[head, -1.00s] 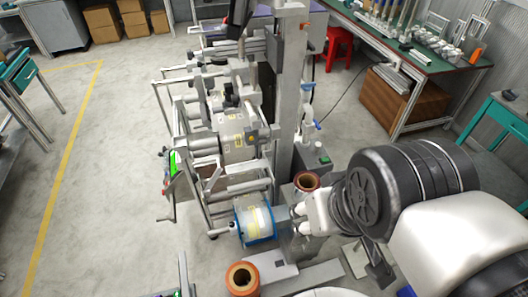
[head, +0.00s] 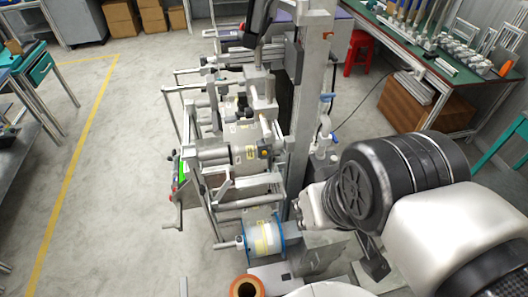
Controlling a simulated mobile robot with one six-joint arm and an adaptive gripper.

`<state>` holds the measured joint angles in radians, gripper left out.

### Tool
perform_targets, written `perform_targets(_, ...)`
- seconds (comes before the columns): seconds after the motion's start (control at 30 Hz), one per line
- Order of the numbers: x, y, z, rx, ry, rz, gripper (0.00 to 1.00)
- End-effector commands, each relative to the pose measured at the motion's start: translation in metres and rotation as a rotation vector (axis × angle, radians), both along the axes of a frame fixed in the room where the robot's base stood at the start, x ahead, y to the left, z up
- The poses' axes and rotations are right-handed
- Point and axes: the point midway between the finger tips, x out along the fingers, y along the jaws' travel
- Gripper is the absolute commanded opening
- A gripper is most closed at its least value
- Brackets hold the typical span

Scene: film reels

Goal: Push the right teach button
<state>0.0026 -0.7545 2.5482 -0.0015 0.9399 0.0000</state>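The film reel machine (head: 240,150) stands in the middle of the head view, with metal rollers and a tall grey column (head: 308,105). A small green-lit panel (head: 184,172) shows on its left side. A small yellow spot (head: 264,153) is on a block at its centre. I cannot make out which part is the right teach button. The pale end of my arm, with my gripper (head: 305,208), is just right of the machine's lower part. The fingers are too small and partly hidden to tell open from shut. I see nothing held.
A blue-rimmed reel (head: 262,238) sits low on the machine, with an orange roll (head: 246,287) below it. A green workbench (head: 455,68), a cardboard box (head: 432,105) and a red stool (head: 360,52) are at the right. Open floor (head: 115,180) lies to the left.

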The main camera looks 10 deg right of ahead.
Motion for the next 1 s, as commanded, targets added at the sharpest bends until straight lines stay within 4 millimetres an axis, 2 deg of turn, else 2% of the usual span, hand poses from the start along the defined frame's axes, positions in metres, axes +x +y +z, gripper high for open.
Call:
perform_targets(0.27, 0.0001, 0.0, 0.0, 0.0, 0.0, 0.0, 0.01)
perform_targets(1.0, 0.0001, 0.0, 0.0, 0.0, 0.0, 0.0, 0.0)
